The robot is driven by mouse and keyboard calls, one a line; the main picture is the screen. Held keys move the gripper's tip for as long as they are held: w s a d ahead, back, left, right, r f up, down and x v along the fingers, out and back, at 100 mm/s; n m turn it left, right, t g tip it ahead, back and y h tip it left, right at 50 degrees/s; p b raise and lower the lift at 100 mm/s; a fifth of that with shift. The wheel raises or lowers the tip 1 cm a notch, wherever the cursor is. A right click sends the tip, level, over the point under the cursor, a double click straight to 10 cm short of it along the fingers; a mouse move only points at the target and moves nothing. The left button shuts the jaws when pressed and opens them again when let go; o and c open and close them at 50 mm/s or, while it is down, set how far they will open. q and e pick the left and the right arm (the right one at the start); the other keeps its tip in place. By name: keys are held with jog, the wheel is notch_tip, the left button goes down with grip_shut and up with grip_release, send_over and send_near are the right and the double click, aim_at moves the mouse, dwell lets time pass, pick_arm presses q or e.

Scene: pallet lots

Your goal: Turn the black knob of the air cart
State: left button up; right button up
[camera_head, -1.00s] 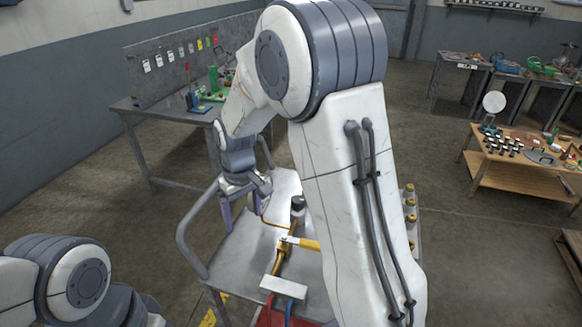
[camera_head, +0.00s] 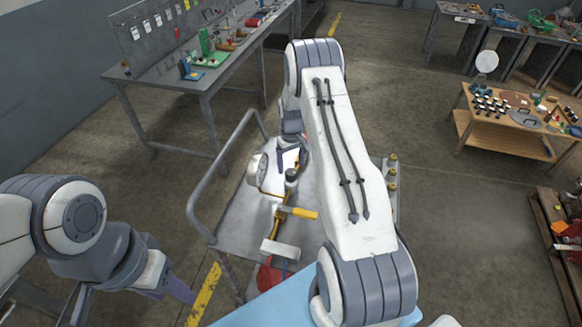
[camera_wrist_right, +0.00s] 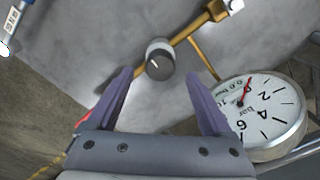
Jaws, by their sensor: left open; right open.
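The air cart (camera_head: 235,215) stands in the middle of the head view. Its black knob (camera_head: 291,174) sits on a brass pipe. The right wrist view shows the knob (camera_wrist_right: 160,66) from above, with a white mark on its top. My right gripper (camera_head: 291,160) is open over the cart at the knob. In the right wrist view its fingertips (camera_wrist_right: 160,80) lie on either side of the knob; contact cannot be told. My left gripper (camera_head: 132,305) is open and empty, left of the cart and partly cut off by the bottom edge.
A round pressure gauge (camera_wrist_right: 264,112) is close to the right finger in the right wrist view. A yellow lever (camera_head: 298,212) lies on the pipe nearer me. The cart's rail (camera_head: 196,185) rises on the left. A workbench (camera_head: 205,88) stands behind.

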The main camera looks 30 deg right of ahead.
aim_at(291, 172)
jog(key=shift+f+p, duration=0.4)
jog(key=shift+f, duration=1.4)
grip_shut()
